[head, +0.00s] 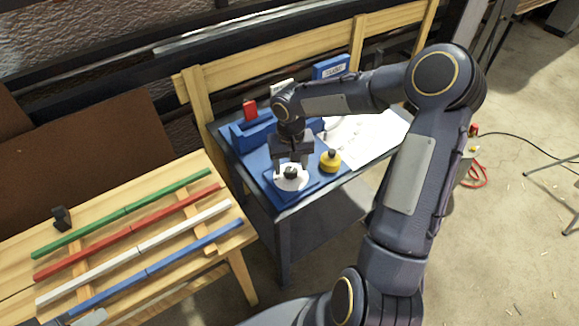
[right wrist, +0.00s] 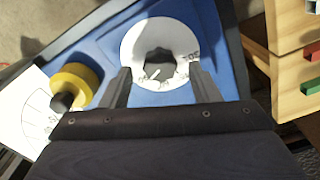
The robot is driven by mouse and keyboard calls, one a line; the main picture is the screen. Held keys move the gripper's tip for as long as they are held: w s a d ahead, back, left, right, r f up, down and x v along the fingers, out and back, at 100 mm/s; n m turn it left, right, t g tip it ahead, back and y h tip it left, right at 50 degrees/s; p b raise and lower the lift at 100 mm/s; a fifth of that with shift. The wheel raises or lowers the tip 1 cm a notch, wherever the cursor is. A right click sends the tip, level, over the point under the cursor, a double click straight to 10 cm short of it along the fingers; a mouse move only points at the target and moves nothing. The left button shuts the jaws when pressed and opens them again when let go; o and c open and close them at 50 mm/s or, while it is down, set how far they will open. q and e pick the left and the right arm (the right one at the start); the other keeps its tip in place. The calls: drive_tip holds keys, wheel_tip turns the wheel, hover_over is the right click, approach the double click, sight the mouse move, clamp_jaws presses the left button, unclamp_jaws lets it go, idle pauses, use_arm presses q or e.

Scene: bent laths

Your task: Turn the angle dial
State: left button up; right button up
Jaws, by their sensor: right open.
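The angle dial (head: 291,177) is a white disc with a dark central knob, set on a blue panel on the small dark table. In the right wrist view the dial (right wrist: 145,40) shows printed numbers and a white pointer line on its black knob (right wrist: 160,63). My right gripper (head: 291,168) points down over the dial. In the right wrist view its two fingers (right wrist: 158,82) are apart, one on each side of the knob's lower part, with nothing between them that I can see gripped. Whether they touch the knob I cannot tell. My left gripper is not in view.
A yellow knob (head: 330,160) with a black top stands right beside the dial. Behind are a blue block fixture (head: 250,133), a red piece (head: 250,109) and a white printed sheet (head: 372,135). Green, red, white and blue laths (head: 140,270) lie on the wooden bench at left.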

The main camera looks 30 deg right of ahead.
drive_tip(key=shift+f, duration=0.65)
drive_tip(key=c, duration=1)
drive_tip(key=shift+n, duration=0.3)
drive_tip(key=n, duration=0.3)
drive_tip(key=shift+r, duration=0.1)
drive_tip(key=n+p, duration=0.1)
drive_tip(key=n, duration=0.4)
